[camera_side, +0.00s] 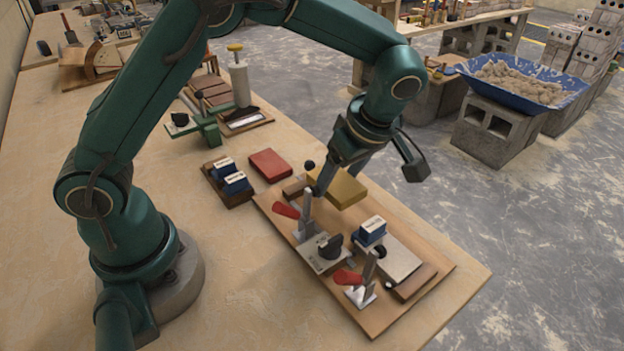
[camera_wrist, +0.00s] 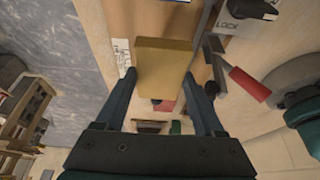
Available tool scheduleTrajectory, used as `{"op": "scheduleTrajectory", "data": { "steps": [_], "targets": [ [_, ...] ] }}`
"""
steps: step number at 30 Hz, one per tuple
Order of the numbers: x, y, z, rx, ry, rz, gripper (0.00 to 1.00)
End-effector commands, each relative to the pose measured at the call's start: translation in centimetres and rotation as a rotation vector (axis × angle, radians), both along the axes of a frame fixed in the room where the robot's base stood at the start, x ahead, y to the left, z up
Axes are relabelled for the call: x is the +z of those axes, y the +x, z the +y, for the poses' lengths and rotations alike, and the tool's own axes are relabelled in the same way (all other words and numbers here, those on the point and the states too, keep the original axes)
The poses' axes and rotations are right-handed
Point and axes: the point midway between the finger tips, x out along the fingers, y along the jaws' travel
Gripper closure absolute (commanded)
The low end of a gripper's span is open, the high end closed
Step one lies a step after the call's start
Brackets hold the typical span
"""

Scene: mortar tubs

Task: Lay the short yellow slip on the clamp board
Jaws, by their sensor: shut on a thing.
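The yellow slip (camera_side: 343,188) is a flat rectangular block. My gripper (camera_side: 338,172) is shut on it and holds it at the far end of the clamp board (camera_side: 388,314). In the wrist view, the slip (camera_wrist: 163,68) sits between the two fingertips (camera_wrist: 163,88) and hides part of the board beneath. I cannot tell how high the slip is above the board. The board carries two toggle clamps with red handles (camera_side: 286,210) (camera_side: 347,277), a metal plate (camera_side: 398,262), a black knob (camera_side: 331,247) and a blue block (camera_side: 371,230) with a white label.
A red slip (camera_side: 270,165) lies on the table just left of the board's far end. A small wooden tray (camera_side: 241,199) with two blue blocks is beside it. A green stand (camera_side: 207,128) is further back. The table front left of the board is clear.

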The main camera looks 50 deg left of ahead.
Motion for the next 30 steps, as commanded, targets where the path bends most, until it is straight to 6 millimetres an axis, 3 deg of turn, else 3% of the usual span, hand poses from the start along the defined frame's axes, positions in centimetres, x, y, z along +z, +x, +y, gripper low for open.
{"op": "scheduleTrajectory", "data": {
  "steps": [12, 25, 26, 30],
  "targets": [
    [-4.8, -0.1, 0.0, 0.000, 0.001, 0.002, 0.97],
    [-5.4, 0.0, 0.0, 0.000, 0.000, 0.000, 0.97],
    [-5.3, 0.0, 0.0, 0.000, -0.001, -0.001, 0.18],
    [-5.3, 0.0, 0.0, 0.000, 0.000, 0.000, 0.17]
  ]
}}
